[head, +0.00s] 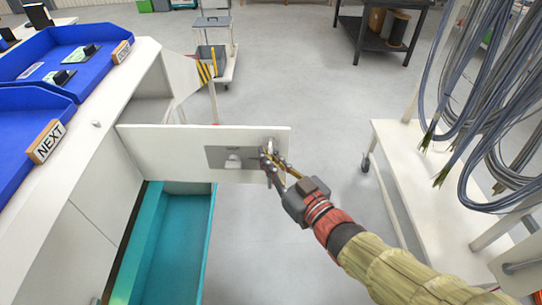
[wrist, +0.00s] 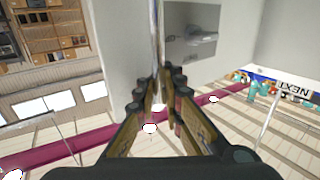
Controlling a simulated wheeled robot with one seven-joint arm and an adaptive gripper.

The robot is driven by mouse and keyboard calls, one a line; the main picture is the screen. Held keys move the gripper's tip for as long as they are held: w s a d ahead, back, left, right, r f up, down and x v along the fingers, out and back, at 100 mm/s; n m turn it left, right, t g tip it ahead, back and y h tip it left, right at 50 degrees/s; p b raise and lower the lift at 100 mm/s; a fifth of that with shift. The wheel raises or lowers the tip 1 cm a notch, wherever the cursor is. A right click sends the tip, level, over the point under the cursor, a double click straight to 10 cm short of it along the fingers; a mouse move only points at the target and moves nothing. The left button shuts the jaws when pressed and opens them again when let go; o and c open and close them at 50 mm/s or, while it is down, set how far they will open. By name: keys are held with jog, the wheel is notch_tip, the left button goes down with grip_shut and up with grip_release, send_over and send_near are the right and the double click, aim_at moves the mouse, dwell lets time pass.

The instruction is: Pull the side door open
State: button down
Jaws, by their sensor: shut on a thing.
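The side door (head: 165,150) is a white panel with a grey plate (head: 222,156) near its free end. In the head view it stands out to the right from the white cabinet (head: 85,185), swung away from its face. My gripper (head: 270,160) is at the door's right end. In the wrist view my gripper (wrist: 159,88) is shut on an upright metal bar handle (wrist: 158,35) with a finger on each side. The white door surface (wrist: 118,50) shows behind the handle. The handle is mostly hidden by the fingers in the head view.
A teal open bin (head: 175,240) lies below and in front of the door. Blue trays (head: 75,45) stand on the cabinet top. A white cart with hanging cables (head: 400,150) stands at right. Grey floor (head: 290,90) is clear between them. A small trolley (head: 222,70) is behind the door.

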jog(key=shift+s+h, duration=0.3)
jog(key=shift+s, duration=0.05)
jog(key=c, duration=2.2)
grip_release()
jog(key=shift+d, duration=0.25)
jog(key=shift+c, duration=0.2)
jog(key=o, duration=0.3)
jog(key=shift+a, duration=0.1)
jog(key=shift+v, duration=6.05)
jog(key=shift+f, duration=0.1)
